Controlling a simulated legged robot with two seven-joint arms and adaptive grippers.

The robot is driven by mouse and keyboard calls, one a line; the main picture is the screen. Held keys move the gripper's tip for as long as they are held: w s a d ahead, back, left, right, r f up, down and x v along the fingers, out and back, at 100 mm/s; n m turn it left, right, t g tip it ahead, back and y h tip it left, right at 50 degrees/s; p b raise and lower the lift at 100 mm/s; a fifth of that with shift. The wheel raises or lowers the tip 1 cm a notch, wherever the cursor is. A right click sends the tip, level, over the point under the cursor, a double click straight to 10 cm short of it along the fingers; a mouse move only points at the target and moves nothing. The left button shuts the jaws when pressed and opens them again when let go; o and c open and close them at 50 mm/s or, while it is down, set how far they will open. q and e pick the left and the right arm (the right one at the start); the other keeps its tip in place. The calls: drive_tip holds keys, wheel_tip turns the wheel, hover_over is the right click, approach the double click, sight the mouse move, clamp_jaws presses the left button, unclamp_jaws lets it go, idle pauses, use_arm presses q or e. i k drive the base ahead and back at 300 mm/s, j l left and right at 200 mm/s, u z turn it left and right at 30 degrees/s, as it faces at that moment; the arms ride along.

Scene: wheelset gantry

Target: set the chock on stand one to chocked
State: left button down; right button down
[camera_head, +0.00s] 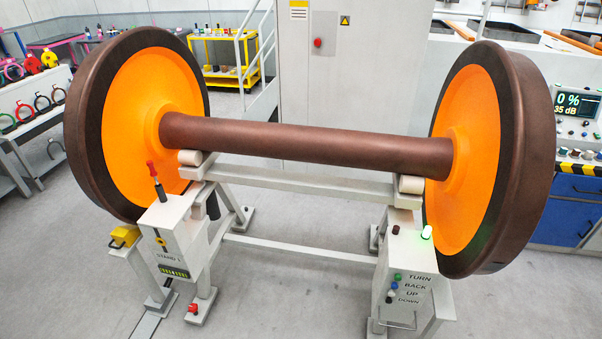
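Stand one (172,235) is a pale grey box on legs at the lower left, labelled "STAND 1", with a small green-lit display on its front. A yellow block with a dark handle (125,236), which looks like the chock, sits on a ledge at the stand's left, below the left wheel. I cannot tell whether it touches the wheel. A lever with a red grip (152,172) stands nearly upright on top of the stand. The wheelset axle (310,140) lies across rollers between two orange-faced wheels. Neither of my grippers is in view.
A second stand (407,265) at the right has buttons marked TURN, BACK, UP and DOWN and a lit green lamp (426,233). A low crossbar (300,250) joins the stands. A grey cabinet (345,80) stands behind. The floor in front between the stands is clear.

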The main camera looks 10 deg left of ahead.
sight(125, 235)
drive_tip(key=u, duration=1.85)
drive_tip(key=i+j, duration=0.2)
drive_tip(key=i, duration=0.25)
drive_tip(key=i+j, duration=0.25)
drive_tip(key=i, duration=0.2)
drive_tip(key=i+j, duration=0.2)
drive_tip(key=i, duration=0.3)
drive_tip(key=i+j, duration=0.2)
drive_tip(key=i, duration=0.25)
drive_tip(key=i+j, duration=0.2)
drive_tip(key=i, duration=0.25)
drive_tip(key=z, duration=0.05)
